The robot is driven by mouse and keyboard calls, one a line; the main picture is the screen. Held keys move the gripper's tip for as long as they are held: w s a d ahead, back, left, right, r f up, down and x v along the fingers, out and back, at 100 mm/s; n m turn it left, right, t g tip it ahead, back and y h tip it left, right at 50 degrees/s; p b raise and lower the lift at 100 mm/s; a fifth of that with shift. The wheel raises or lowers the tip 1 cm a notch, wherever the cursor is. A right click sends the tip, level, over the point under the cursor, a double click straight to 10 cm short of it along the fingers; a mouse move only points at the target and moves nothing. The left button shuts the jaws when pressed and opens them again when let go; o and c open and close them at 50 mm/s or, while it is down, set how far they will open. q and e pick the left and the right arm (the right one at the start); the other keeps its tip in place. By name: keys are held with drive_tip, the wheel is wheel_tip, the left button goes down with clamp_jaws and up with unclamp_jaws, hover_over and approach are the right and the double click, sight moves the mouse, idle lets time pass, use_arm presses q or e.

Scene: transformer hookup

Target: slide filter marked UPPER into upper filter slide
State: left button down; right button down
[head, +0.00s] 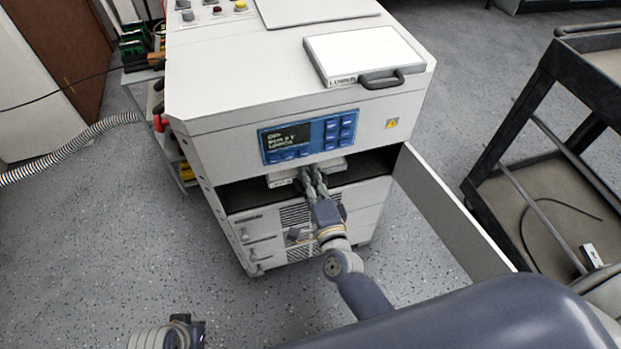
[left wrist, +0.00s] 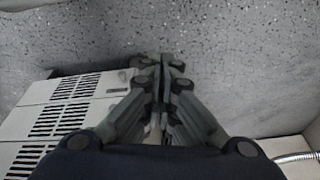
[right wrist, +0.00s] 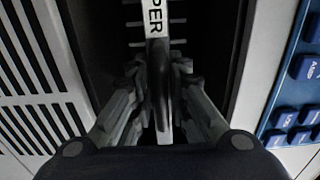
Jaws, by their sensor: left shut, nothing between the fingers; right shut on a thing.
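The filter marked UPPER (head: 282,179) is a white slab partly inside the dark opening (head: 234,195) under the cabinet's display. The end of its label, "PER", shows in the right wrist view (right wrist: 154,18). My right gripper (head: 312,180) is shut on its front handle (right wrist: 157,85). How deep the filter sits and whether it is in the rails is hidden. My left gripper (left wrist: 161,72) is shut and empty, low over the floor away from the opening; its arm shows at the bottom left of the head view.
A second filter (head: 362,50), marked LOWER, lies on the cabinet top. An open door panel (head: 450,215) stands out to the right of the opening. A dark cart (head: 580,75) stands further right. A ribbed hose (head: 70,150) lies at left. Floor in front is clear.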

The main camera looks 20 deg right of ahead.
use_arm(q)
drive_tip(key=shift+w+r, duration=0.1)
drive_tip(key=shift+r, duration=0.2)
use_arm(e)
drive_tip(key=shift+w, duration=0.3)
drive_tip(key=shift+w, duration=0.5)
use_arm(q)
drive_tip(key=shift+r, duration=0.3)
use_arm(e)
drive_tip(key=shift+w, duration=0.25)
use_arm(q)
drive_tip(key=shift+s+r+b, duration=0.25)
drive_tip(key=shift+r+b, duration=0.05)
drive_tip(key=shift+r, duration=0.05)
use_arm(e)
drive_tip(key=shift+w, duration=0.9)
drive_tip(key=shift+w, duration=0.1)
drive_tip(key=shift+w, duration=0.1)
drive_tip(key=c, duration=1.4)
unclamp_jaws()
drive_tip(key=shift+c, duration=0.2)
use_arm(q)
drive_tip(key=shift+w+a+r, duration=0.1)
drive_tip(key=shift+r, duration=0.2)
use_arm(e)
drive_tip(key=shift+a, duration=0.1)
